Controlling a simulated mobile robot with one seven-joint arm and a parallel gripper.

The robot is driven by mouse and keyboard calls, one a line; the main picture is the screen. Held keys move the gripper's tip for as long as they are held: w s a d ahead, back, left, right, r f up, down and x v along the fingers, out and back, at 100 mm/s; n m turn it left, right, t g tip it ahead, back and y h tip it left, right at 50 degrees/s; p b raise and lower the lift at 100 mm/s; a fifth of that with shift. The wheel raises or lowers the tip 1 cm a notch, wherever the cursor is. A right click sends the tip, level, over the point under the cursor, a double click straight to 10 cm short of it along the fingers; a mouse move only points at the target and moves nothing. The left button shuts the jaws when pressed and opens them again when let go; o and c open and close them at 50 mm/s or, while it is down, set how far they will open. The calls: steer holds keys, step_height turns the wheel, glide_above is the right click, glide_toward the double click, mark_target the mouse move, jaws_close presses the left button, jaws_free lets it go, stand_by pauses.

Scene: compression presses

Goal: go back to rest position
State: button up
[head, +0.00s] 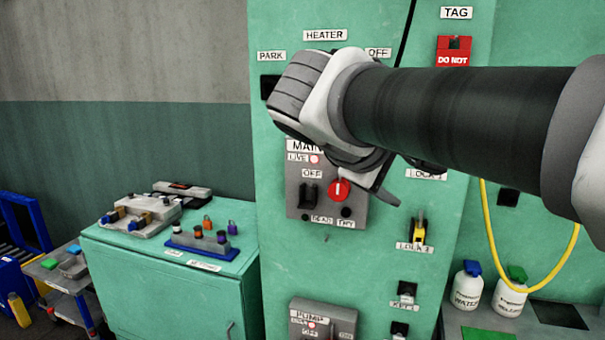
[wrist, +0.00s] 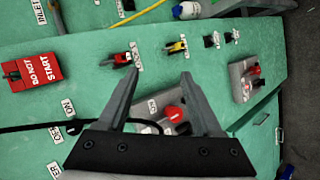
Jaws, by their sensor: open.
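My gripper (head: 378,192) is in front of the green press cabinet (head: 285,230), near the MAIN switch box (head: 325,213). In the wrist view my gripper (wrist: 161,73) has its two fingers spread apart with nothing between them. The MAIN box's red knob (head: 339,189) shows just left of the visible finger in the head view. The knob also shows between the fingers in the wrist view (wrist: 173,113). My arm crosses the upper right of the head view and hides part of the cabinet front.
A red DO NOT START tag (wrist: 33,70) and a yellow lock (head: 419,232) hang on the cabinet. A PUMP box (head: 323,320) is below. A green side cabinet (head: 160,280) holds padlocks at left. A yellow hose (head: 488,225) and two bottles (head: 467,288) are at right.

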steer(key=s+f+m+g+y+p, duration=0.2)
steer(key=s+f+m+y, duration=0.5)
steer(key=s+f, duration=0.8)
steer(key=shift+s+m+g+y+p, duration=0.4)
steer(key=shift+m+p, duration=0.1)
steer(key=shift+p, duration=0.3)
